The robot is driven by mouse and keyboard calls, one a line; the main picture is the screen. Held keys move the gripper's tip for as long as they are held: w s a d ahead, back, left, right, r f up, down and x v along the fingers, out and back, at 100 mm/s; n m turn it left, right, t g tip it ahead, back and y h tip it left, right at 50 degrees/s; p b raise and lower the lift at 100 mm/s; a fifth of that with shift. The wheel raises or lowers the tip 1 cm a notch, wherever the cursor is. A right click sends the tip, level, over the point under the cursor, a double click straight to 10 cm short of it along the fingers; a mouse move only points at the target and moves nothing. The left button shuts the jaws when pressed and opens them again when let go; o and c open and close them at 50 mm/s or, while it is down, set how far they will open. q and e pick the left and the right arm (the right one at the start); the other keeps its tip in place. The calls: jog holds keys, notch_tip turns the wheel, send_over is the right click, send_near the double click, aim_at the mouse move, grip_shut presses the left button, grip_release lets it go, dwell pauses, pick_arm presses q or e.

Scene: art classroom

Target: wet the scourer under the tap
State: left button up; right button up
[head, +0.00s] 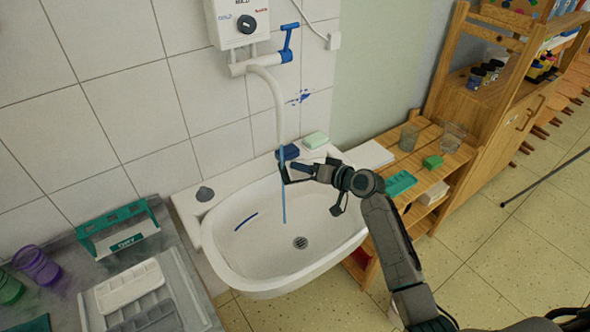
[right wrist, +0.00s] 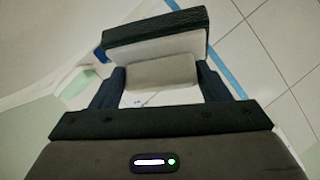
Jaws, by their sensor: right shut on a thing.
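My right gripper (head: 289,170) reaches in from the right over the basin, close to the water stream. In the right wrist view its fingers (right wrist: 160,85) are shut on the scourer (right wrist: 155,32), a block with a dark ridged face and a pale side. In the head view the scourer shows as a dark blue block (head: 291,152) at the fingertips, below the tap spout (head: 279,125). A blue stream of water (head: 283,205) falls from the spout into the sink (head: 255,270). I cannot tell whether the stream touches the scourer. My left gripper is not in view.
A pale green soap (head: 315,140) lies on the sink's back ledge. The tap's blue handle (head: 290,40) is above the spout. A counter with trays (head: 128,287) stands left.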

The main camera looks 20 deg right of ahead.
jog(key=s+d+b, duration=0.1)
jog(key=s+d, duration=0.2)
jog(key=d, duration=0.3)
jog(key=shift+s, duration=0.2)
dwell(1.4)
jog(key=s+d+r+p, duration=0.1)
jog(key=s+d+r, duration=0.1)
jog(key=d+r, duration=0.2)
jog(key=shift+s+d+p, duration=0.15)
jog(key=shift+s+p, duration=0.05)
jog(key=shift+p, duration=0.15)
dwell(0.4)
